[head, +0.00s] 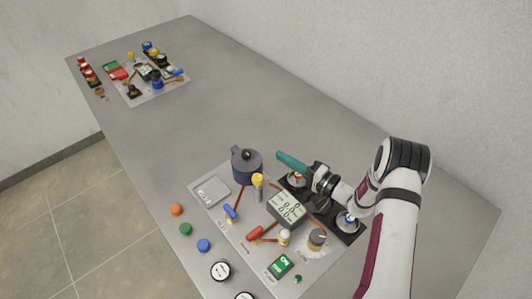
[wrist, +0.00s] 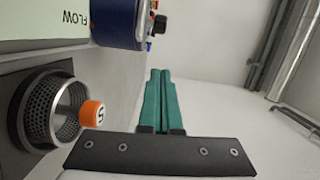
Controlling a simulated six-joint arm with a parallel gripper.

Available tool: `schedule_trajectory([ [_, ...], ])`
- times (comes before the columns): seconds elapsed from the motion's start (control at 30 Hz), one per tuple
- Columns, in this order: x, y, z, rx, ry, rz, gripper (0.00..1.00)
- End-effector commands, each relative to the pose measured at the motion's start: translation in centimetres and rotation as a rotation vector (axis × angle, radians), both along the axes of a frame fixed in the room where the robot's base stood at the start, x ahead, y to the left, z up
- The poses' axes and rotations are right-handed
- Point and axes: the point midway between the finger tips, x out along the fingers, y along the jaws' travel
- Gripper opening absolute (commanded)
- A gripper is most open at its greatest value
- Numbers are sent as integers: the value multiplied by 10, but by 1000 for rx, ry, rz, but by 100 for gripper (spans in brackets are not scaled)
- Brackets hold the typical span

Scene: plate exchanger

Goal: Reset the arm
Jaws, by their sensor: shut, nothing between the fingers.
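My gripper (head: 280,155) has teal fingers, pressed together and empty. It is held over the back edge of the near equipment board (head: 205,208), pointing left, just right of the dark blue pot (head: 246,167). In the wrist view the shut fingers (wrist: 159,72) stand side by side with nothing between them. In that view an orange-capped part (wrist: 93,112) with a black mark sits at a round metal mesh cup (wrist: 40,110), left of the fingers and apart from them. My arm covers part of the board's right side.
The near board carries a digital display (head: 287,207), a yellow-topped post (head: 258,184), blue (head: 231,212) and red (head: 255,233) handles. Orange (head: 176,209), green (head: 185,229) and blue (head: 204,245) caps lie along the front. A second board (head: 170,95) stands far left. The table (head: 185,130) between is clear.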

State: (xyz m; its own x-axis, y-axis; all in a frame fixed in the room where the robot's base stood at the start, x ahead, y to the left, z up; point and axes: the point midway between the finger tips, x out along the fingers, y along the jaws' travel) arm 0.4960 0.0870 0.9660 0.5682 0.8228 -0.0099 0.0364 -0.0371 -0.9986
Motion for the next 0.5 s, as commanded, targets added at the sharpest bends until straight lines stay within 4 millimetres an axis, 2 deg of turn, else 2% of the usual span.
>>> schedule_trajectory([
  [0.1,-17,-23,1,1,-1,-6,0],
  [0.23,-29,-36,1,0,-2,-4,0],
  [0.4,-32,-39,3,0,-2,2,0],
  [0.47,-35,-33,12,0,9,34,0],
  [0.5,-41,-24,26,0,30,83,0],
])
